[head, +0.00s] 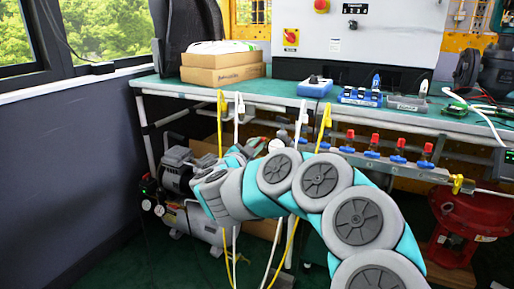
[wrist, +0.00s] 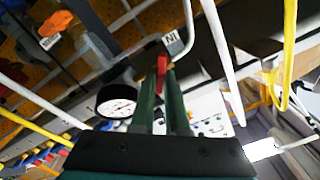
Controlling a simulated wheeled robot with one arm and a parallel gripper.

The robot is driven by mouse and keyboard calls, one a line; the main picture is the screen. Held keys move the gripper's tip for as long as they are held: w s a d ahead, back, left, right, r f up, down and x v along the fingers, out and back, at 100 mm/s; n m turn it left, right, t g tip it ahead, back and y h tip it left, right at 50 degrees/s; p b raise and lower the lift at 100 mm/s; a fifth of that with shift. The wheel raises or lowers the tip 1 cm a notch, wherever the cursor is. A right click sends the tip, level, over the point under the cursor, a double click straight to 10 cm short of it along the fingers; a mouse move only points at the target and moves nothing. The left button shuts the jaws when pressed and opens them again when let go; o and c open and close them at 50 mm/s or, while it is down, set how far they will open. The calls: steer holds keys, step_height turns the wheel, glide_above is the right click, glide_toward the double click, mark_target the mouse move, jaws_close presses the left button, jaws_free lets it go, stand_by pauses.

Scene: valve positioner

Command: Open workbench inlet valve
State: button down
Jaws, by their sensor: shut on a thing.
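The inlet valve's red handle (wrist: 162,64) shows in the wrist view beside a small white tag (wrist: 173,40) that reads IN. My gripper (wrist: 161,75) has its two green fingers on either side of the handle's lower end and is shut on it. A round pressure gauge (wrist: 118,101) with a white face is just left of the fingers. In the head view my arm reaches under the front edge of the workbench (head: 290,94). My arm hides most of the gripper and the valve there. The gauge (head: 277,146) shows just above the arm.
Yellow and white hoses (head: 221,120) hang from the bench edge around my arm. A manifold with red and blue valves (head: 375,155) runs to the right. A compressor (head: 185,180) stands below left, and a red machine (head: 465,215) stands below right. Cardboard boxes (head: 222,75) sit on the bench.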

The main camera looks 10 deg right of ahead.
steer(key=shift+s+d+f+m+b, duration=0.15)
steer(key=shift+m+b, duration=1.2)
steer(key=shift+m, duration=1.4)
steer(key=shift+w+a+f+m+b, duration=0.15)
steer(key=shift+m+b, duration=1.15)
steer(key=shift+m, duration=1.45)
steer(key=shift+s+d, duration=0.1)
steer(key=c, duration=0.9)
jaws_free()
steer(key=shift+s+r, duration=0.1)
